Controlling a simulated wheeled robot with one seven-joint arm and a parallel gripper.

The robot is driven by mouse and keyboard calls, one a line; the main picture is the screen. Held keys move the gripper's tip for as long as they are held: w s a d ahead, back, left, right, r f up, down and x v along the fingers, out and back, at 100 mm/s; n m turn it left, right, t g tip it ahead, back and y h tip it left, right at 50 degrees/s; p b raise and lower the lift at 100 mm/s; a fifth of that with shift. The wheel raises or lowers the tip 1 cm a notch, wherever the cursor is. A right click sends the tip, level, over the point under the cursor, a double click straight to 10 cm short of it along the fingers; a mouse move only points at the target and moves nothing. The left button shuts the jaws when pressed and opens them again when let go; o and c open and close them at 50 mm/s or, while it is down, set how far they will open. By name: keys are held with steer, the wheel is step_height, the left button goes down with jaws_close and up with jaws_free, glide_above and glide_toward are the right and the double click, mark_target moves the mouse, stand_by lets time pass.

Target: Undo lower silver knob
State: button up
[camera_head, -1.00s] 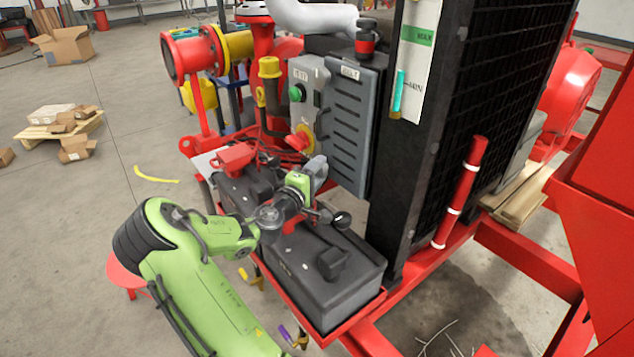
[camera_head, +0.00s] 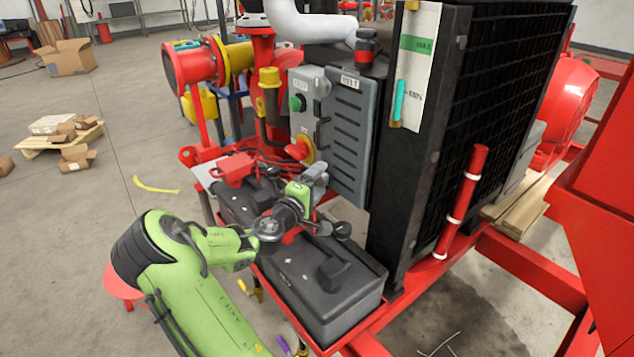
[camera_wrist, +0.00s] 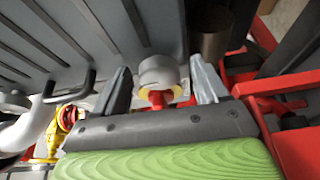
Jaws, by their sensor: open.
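A silver round knob (camera_wrist: 157,72) with a yellow ring and a red piece below it shows in the wrist view, close to the edge of the grey slotted guard (camera_wrist: 60,30). My gripper (camera_wrist: 163,82) is open, with one finger on each side of the knob. A gap shows at each side, wider on the left, and I cannot tell whether either finger touches it. In the head view my gripper (camera_head: 318,175) is at the lower left of the guard (camera_head: 353,135), above the black batteries. The knob cannot be made out there.
A grey control box (camera_head: 306,108) with a green button and a red-yellow switch is left of the guard. The black radiator (camera_head: 400,180) stands to the right. Black batteries (camera_head: 325,280) lie below my wrist. A black handle (camera_wrist: 68,88) is left of my gripper.

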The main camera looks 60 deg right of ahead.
steer(key=shift+a, duration=0.1)
steer(key=w+a+p, duration=0.1)
steer(key=a, duration=1.4)
steer(key=shift+a+f+p, duration=0.2)
steer(key=shift+a+p, duration=0.1)
steer(key=shift+w, duration=0.1)
